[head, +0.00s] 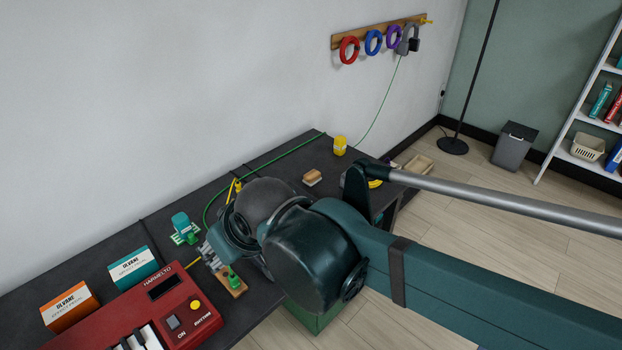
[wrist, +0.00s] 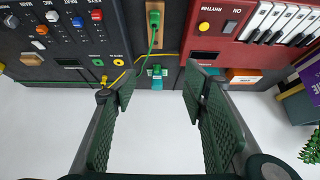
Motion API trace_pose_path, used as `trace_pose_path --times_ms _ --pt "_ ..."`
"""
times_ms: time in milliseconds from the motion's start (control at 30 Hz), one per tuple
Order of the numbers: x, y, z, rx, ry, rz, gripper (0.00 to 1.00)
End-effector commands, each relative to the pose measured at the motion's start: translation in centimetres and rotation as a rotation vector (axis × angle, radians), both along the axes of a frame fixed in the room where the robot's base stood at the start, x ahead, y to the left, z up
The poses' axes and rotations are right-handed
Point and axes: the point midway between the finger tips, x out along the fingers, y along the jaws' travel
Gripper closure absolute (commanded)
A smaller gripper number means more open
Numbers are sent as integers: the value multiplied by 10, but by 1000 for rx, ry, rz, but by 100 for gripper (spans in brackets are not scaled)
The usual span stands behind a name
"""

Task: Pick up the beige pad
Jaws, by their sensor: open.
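A small beige block with a brown top, which looks like the beige pad (head: 312,177), lies on the dark bench beyond my arm in the head view. The gripper is apart from the pad.
A yellow jar (head: 340,146) stands beyond the pad. A green cable (head: 262,162) runs along the back of the bench (head: 105,226). A red keyboard (head: 168,312), a teal box (head: 134,268) and an orange box (head: 70,308) stand at left.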

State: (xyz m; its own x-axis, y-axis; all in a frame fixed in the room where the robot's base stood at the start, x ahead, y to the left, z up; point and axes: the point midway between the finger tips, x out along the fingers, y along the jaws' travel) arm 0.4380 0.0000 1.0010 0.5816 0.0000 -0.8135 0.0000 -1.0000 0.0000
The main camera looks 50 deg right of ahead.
Motion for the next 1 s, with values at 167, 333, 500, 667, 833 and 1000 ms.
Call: trace_pose_path --times_ms 167,333,500,667,833,1000 --pt "0 0 0 0 0 0 52" --pt "0 0 0 -1 0 1 52" --pt "3 -3 3 -11 5 9 52" --pt "13 -10 9 -43 18 37 52" --pt "31 -24 18 -99 45 87 52" --pt "51 -41 27 -163 78 150 52"
